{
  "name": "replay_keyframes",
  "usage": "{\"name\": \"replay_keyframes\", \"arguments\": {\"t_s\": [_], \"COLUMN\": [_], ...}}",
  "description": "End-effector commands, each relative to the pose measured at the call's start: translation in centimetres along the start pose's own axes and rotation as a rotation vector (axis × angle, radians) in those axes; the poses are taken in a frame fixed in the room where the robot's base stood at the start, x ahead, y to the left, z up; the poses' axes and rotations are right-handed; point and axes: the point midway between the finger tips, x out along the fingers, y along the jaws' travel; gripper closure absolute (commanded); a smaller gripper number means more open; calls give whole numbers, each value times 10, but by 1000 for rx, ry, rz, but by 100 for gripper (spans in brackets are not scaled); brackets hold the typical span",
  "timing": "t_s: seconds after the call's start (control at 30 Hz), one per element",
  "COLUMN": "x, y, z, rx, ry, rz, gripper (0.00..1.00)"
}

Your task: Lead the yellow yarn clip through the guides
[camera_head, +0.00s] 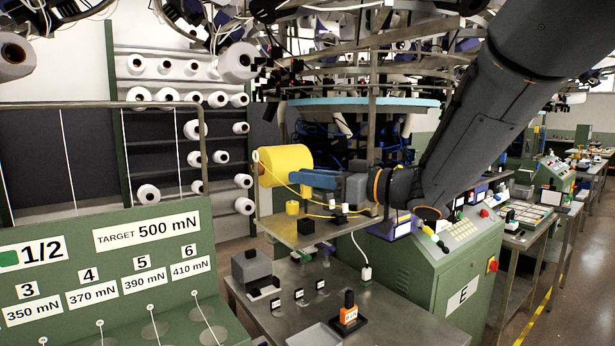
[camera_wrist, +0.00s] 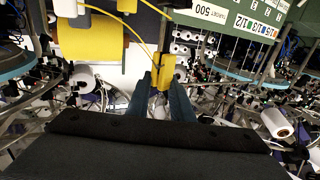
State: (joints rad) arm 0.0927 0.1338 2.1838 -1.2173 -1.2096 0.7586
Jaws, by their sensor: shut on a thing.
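The yellow yarn clip (camera_wrist: 163,72) is upright between the two blue fingers of my gripper (camera_wrist: 162,88) in the wrist view, and the gripper is shut on it. In the head view my gripper (camera_head: 294,178) is in front of the large yellow yarn cone (camera_head: 284,160); the clip is not clearly visible there. The cone also shows in the wrist view (camera_wrist: 90,38). Yellow yarn (camera_wrist: 128,25) runs from the clip to the upper left. A small pale ring (camera_head: 255,155) tops a thin post left of the cone. I cannot make out the other guides.
Below my gripper is a metal shelf (camera_head: 282,230) with a black block (camera_head: 306,226) and small white-topped posts (camera_head: 345,208). A lower metal table (camera_head: 375,312) holds a grey block (camera_head: 251,265) and an orange-black item (camera_head: 348,310). A green panel (camera_head: 120,265) stands left; the knitting machine is behind.

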Motion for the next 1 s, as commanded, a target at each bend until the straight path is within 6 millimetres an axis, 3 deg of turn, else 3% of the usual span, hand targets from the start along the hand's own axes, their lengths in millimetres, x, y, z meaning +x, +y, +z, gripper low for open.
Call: {"name": "replay_keyframes", "arguments": {"t_s": [1.0], "x": [0], "y": [0], "z": [16], "rx": [1], "ry": [0], "rz": [0], "gripper": [96]}}
